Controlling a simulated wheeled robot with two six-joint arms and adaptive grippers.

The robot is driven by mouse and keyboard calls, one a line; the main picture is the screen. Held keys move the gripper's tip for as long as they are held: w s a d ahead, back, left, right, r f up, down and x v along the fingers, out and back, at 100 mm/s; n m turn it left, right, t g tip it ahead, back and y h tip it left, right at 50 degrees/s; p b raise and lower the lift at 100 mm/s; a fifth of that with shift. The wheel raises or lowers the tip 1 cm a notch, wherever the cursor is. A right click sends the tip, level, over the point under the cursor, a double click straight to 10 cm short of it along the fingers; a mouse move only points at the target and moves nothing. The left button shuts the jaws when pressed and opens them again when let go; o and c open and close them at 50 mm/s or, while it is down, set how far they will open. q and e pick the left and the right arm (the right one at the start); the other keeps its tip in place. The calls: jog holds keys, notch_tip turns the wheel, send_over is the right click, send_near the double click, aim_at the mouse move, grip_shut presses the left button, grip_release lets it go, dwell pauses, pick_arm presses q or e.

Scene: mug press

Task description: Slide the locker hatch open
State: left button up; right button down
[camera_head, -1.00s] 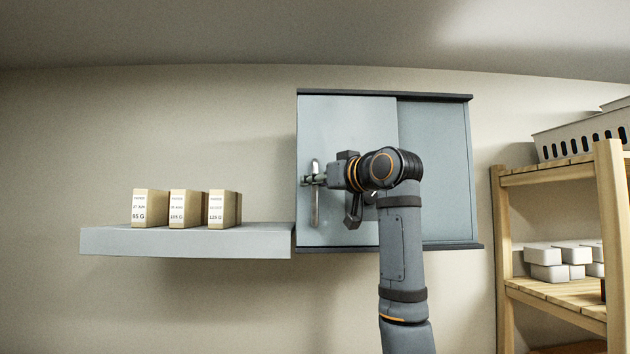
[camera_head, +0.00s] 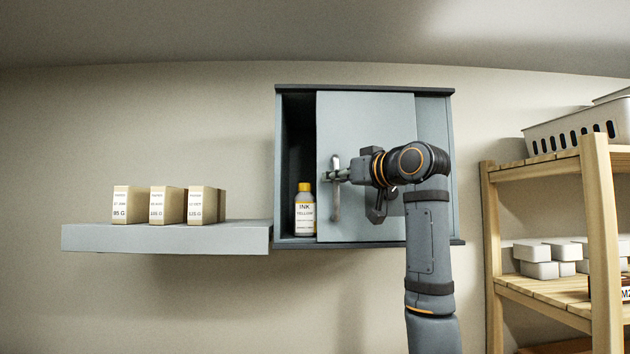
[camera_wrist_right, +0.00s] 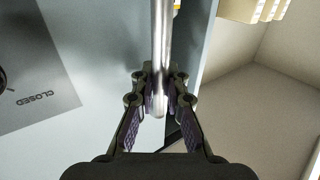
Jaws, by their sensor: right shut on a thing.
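The locker (camera_head: 364,89) is a blue-grey wall cabinet with dark top and bottom rails. Its sliding hatch (camera_head: 375,120) stands partly open, leaving a dark gap at the locker's left side. A bottle (camera_head: 305,212) with a yellow cap, labelled INK YELLOW, stands in that gap. My right gripper (camera_head: 328,176) is at the hatch's upright metal handle (camera_head: 336,205). In the right wrist view, the right gripper's fingers (camera_wrist_right: 158,85) are closed around the handle bar (camera_wrist_right: 161,40). My left gripper is not in view.
A grey wall shelf (camera_head: 165,238) with three small boxes (camera_head: 164,206) is left of the locker. A wooden rack (camera_head: 598,240) with white boxes (camera_head: 541,268) and a slotted white basket (camera_head: 575,130) stands at the right.

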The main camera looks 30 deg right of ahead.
jog(key=s+d, duration=0.5)
jog(key=d, duration=0.3)
jog(key=c, duration=1.6)
grip_release()
jog(key=shift+c, duration=0.2)
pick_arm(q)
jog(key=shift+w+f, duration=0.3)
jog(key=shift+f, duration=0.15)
pick_arm(e)
jog(key=shift+s, duration=0.15)
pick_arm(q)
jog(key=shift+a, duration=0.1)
pick_arm(e)
jog(key=s, duration=1.2)
jog(key=shift+d, duration=0.2)
